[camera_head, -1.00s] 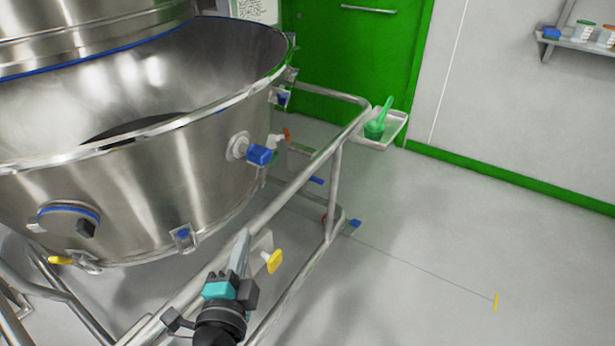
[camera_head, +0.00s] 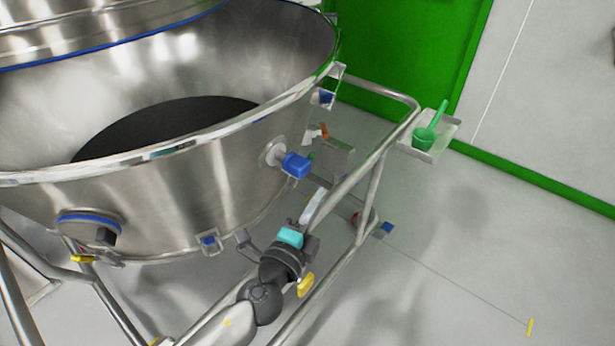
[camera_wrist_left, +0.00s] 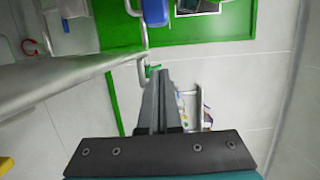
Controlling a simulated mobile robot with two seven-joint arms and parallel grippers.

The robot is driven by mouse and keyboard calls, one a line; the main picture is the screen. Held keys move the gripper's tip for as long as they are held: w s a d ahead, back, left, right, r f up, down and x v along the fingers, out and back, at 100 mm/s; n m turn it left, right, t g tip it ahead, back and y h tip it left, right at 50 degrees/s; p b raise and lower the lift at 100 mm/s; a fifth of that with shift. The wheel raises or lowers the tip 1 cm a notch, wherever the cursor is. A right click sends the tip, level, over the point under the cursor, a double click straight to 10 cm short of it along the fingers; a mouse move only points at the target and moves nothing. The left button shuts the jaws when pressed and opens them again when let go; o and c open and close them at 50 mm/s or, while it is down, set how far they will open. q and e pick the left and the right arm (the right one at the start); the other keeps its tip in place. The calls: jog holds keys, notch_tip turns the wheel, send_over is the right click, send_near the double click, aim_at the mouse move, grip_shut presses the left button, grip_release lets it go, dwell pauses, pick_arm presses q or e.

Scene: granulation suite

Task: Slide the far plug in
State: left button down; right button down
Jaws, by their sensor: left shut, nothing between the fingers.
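A blue plug (camera_head: 296,165) sits on a short round port on the side of the steel bowl (camera_head: 190,190) and stands out from the wall. Which plug the task calls far, I cannot tell for sure. My left gripper (camera_head: 316,196) is below and slightly right of this blue plug, apart from it, close to the frame rail. Its fingers are shut and empty, and they also show together in the left wrist view (camera_wrist_left: 160,78). A blue part (camera_wrist_left: 156,12) shows at the top of that view; I cannot tell which. My right gripper is not in view.
A tubular steel rail (camera_head: 345,180) runs along the right of the bowl, close to my left arm. A yellow handle (camera_head: 306,284) is beside my wrist. A tray (camera_head: 440,146) with a green scoop (camera_head: 430,128) is beyond the rail. The floor at right is clear.

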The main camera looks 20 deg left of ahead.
aim_at(294, 172)
pick_arm(q)
jog(key=w, duration=0.1)
jog(key=w+a, duration=0.1)
jog(key=w, duration=0.1)
jog(key=w+a, duration=0.1)
jog(key=shift+w+a, duration=0.2)
jog(key=shift+a, duration=0.05)
jog(key=shift+w+a, duration=0.15)
jog(key=shift+a, duration=0.35)
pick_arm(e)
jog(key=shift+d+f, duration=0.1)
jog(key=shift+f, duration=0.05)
